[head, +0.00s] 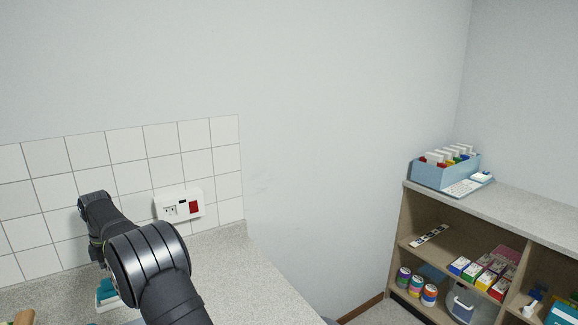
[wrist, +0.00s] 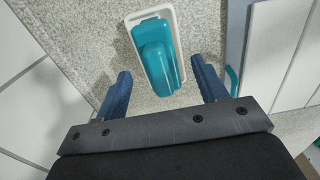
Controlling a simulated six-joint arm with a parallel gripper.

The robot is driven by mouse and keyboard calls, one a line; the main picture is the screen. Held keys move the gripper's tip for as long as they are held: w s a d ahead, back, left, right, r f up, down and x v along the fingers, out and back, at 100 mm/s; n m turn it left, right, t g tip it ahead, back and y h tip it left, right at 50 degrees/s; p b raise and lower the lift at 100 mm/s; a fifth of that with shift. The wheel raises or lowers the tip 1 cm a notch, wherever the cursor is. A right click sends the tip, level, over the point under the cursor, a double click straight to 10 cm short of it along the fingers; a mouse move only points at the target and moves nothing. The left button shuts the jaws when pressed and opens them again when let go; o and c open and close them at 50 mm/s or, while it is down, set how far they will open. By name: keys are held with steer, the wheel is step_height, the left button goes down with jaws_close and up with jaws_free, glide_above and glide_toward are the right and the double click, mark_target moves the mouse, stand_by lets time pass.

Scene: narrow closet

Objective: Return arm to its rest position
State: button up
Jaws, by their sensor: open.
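My gripper (wrist: 158,88) shows in the wrist view with its two blue fingers spread apart and nothing between them. Just beyond the fingertips is a teal object (wrist: 155,55) in a white tray (wrist: 133,20) on the speckled counter. In the head view my dark arm reaches over the counter at the lower left, and its gripper is hidden behind the arm. Part of the teal object (head: 106,291) shows there beside the arm.
A tiled wall (head: 130,150) with a white socket panel (head: 180,205) stands behind the counter (head: 250,280). At the right, a shelf unit (head: 400,225) holds a blue box (head: 430,175) of cards, small boxes and several cans. The counter right of my arm is clear.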

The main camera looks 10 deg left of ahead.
steer(key=w+d+r, duration=0.5)
steer(key=d+r, duration=0.1)
steer(key=d, duration=0.4)
steer(key=w+d+f+m, duration=0.2)
steer(key=w+d+m, duration=0.3)
steer(key=d, duration=0.3)
steer(key=w+d+f+m, duration=0.3)
steer(key=w+d+m, duration=0.2)
steer(key=d, duration=0.3)
steer(key=w+d+f+m, duration=0.2)
steer(key=w+d+m, duration=0.3)
steer(key=w+d, duration=0.2)
steer(key=shift+d+f+m, duration=0.15)
steer(key=shift+d+m, duration=0.25)
steer(key=shift+d, duration=0.4)
steer(key=w+d+f+m, duration=0.25)
steer(key=d+m, duration=0.45)
steer(key=d, duration=0.6)
steer(key=s+d+f+m, duration=0.3)
steer(key=s+d+f, duration=0.3)
steer(key=d, duration=0.4)
steer(key=shift+f, duration=0.75)
